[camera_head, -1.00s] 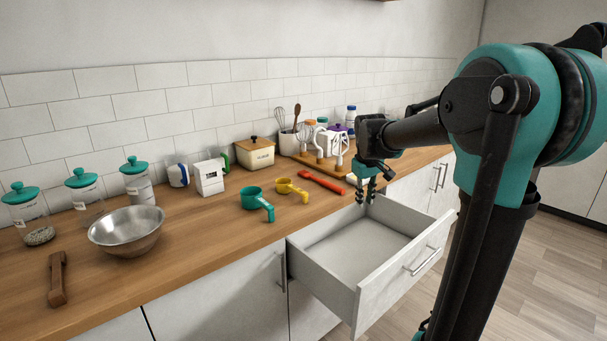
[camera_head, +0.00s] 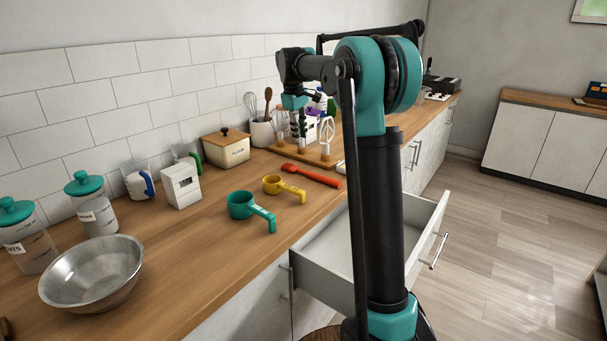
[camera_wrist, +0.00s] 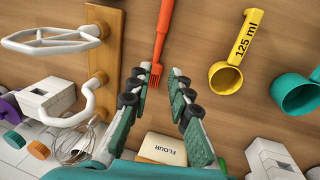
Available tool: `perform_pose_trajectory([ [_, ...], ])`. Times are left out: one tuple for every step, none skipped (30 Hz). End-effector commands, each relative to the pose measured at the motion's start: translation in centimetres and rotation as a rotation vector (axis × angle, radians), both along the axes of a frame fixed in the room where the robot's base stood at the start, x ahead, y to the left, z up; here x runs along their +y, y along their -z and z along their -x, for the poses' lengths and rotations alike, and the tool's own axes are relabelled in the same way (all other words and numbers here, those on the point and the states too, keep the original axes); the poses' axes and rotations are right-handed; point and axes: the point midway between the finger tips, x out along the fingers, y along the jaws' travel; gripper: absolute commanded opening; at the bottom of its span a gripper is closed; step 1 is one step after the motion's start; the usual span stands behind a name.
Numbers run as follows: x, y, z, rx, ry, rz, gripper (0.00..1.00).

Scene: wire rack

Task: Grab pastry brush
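A red pastry brush (camera_head: 311,175) lies flat on the wooden counter, behind the open drawer and beside the yellow measuring cup. In the wrist view the brush (camera_wrist: 162,37) runs up from between my fingertips, its slotted end nearest them. My gripper (camera_head: 301,130) is raised above the counter near the mixer attachments, behind the brush. In the wrist view my gripper (camera_wrist: 160,72) is open, its two fingers apart with nothing held between them. The brush lies below it, apart from the fingers.
A yellow measuring cup (camera_head: 275,185) and a teal one (camera_head: 243,204) lie left of the brush. A wooden rack (camera_wrist: 104,45) with white whisk attachments stands close by. A flour box (camera_head: 226,148) stands behind. The drawer (camera_head: 325,255) is open and empty where visible.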

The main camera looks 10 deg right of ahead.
Motion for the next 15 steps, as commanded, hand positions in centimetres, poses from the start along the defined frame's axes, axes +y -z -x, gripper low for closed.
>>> perform_pose_trajectory([
  [-0.2, 1.0, -0.1, 0.0, 0.001, 0.0, 0.2],
  [-0.2, 1.6, -0.2, 0.0, 0.001, 0.0, 0.2],
  [-0.4, 2.4, -0.3, 0.0, 0.001, 0.0, 0.2],
  [-0.4, 3.0, -0.4, 0.0, 0.001, 0.0, 0.2],
  [-0.5, 3.6, -0.5, 0.0, 0.001, 0.0, 0.2],
  [-0.6, 4.3, -0.6, -0.001, 0.001, -0.001, 0.2],
  [-0.7, 4.9, -0.7, -0.001, 0.001, -0.001, 0.2],
  [-0.8, 5.5, -0.8, -0.001, 0.0, -0.001, 0.2],
  [-0.9, 6.3, -0.9, -0.001, 0.0, -0.001, 0.2],
  [-1.0, 6.9, -1.0, -0.001, 0.0, -0.001, 0.2],
  [-1.0, 7.4, -1.0, -0.001, 0.0, -0.001, 0.2],
  [-1.1, 8.1, -1.1, -0.001, 0.0, -0.001, 0.2],
  [-1.2, 8.5, -1.2, -0.001, 0.001, -0.001, 0.2],
  [-1.3, 9.0, -1.3, -0.001, 0.001, -0.001, 0.2],
  [-1.4, 9.4, -1.3, -0.001, 0.001, -0.001, 0.2],
])
